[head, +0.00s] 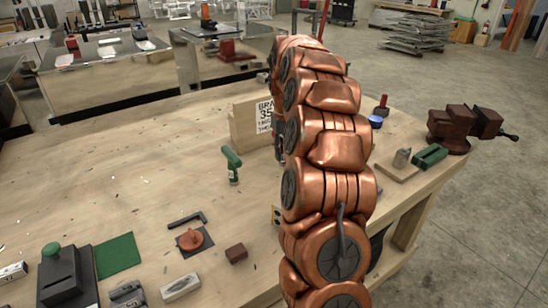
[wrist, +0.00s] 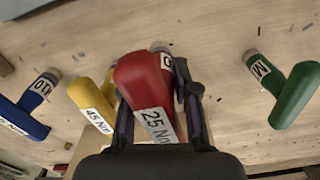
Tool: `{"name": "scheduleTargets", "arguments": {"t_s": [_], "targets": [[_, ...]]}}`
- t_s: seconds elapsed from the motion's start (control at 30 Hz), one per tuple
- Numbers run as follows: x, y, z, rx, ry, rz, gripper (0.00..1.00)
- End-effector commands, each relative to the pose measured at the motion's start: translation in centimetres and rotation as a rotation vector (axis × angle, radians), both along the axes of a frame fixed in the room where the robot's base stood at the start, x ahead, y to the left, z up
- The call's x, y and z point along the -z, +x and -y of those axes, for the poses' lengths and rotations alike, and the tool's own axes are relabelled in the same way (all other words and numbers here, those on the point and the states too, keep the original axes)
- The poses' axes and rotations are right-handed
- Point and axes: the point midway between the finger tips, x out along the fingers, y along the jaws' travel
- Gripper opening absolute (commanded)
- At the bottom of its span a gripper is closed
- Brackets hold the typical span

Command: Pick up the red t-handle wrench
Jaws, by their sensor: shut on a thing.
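The red t-handle wrench (wrist: 143,80) is in the middle of the wrist view, with a white label reading 25 Nm. My gripper (wrist: 156,92) is shut on it, one dark finger on each side of the handle. Its lower end is mostly hidden beneath the handle, and I cannot tell whether it is clear of the bench. In the head view my copper arm hides the red wrench and most of my gripper.
A yellow t-handle (wrist: 91,104) stands close left of the red one, a blue one (wrist: 22,118) farther left, a green one (wrist: 296,95) to the right. A wooden block with a sign (head: 250,122) stands behind on the bench (head: 130,185). A vise (head: 460,125) is at the right.

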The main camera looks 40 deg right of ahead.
Motion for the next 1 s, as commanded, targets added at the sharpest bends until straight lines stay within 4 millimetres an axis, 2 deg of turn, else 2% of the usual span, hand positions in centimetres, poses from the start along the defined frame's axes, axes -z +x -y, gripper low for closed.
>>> {"name": "scheduleTargets", "arguments": {"t_s": [0.3,0.5,0.7,1.0], "targets": [[-0.6,-5.0,5.6,0.003,-0.001,0.002,0.0],[-1.0,-7.3,8.1,0.002,-0.002,0.004,0.0],[-1.2,-8.4,9.3,0.0,-0.001,0.002,0.0],[-1.2,-8.7,9.5,-0.001,-0.001,0.001,0.0]]}}
